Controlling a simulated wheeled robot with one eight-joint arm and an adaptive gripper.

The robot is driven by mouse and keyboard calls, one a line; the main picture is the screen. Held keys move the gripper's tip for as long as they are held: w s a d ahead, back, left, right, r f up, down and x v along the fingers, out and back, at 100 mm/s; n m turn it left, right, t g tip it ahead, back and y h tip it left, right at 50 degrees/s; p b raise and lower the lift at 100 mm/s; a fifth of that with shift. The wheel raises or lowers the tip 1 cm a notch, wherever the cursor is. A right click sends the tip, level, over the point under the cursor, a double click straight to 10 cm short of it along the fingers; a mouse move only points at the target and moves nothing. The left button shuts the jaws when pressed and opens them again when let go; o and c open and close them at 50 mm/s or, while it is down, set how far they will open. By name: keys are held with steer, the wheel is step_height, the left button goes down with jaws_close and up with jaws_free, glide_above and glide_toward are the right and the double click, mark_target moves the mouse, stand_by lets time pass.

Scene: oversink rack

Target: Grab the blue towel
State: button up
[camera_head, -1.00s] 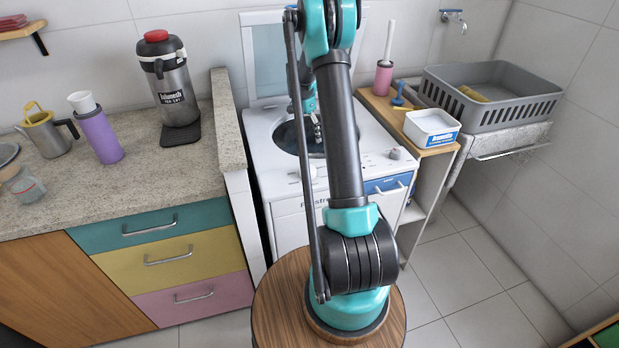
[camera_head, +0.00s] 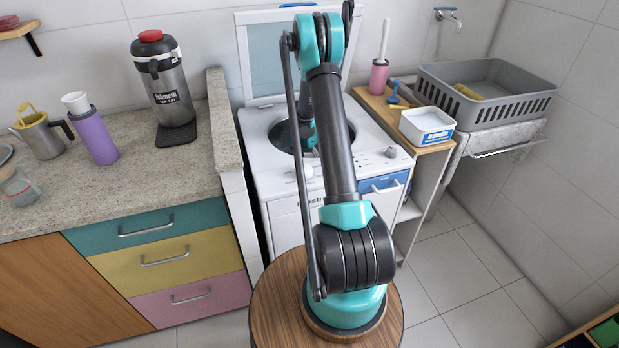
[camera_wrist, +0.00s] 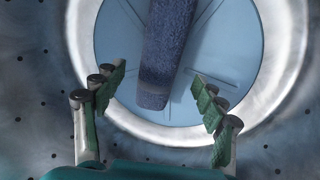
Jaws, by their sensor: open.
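The blue towel (camera_wrist: 163,60) shows in the wrist view as a dark blue, rough-textured long shape. It lies over the pale blue round bottom of the drum (camera_wrist: 115,45), running from the top edge to the middle of the picture. My gripper (camera_wrist: 160,88) is open, with one green-padded finger on each side of the towel's near end. The fingers look apart from the towel. In the head view, my arm reaches into the open top of the white washing machine (camera_head: 270,190). The towel and my fingertips are hidden there.
The drum's perforated grey wall (camera_wrist: 35,75) surrounds my gripper closely. The raised lid (camera_head: 262,60) stands behind the opening. A stone counter (camera_head: 60,190) is at left, with a raised side edge. A wooden shelf with a white tub (camera_head: 427,126) is at right.

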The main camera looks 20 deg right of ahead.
steer(key=shift+x, duration=1.3)
steer(key=shift+s, duration=0.1)
steer(key=shift+c, duration=0.4)
steer(key=c, duration=1.3)
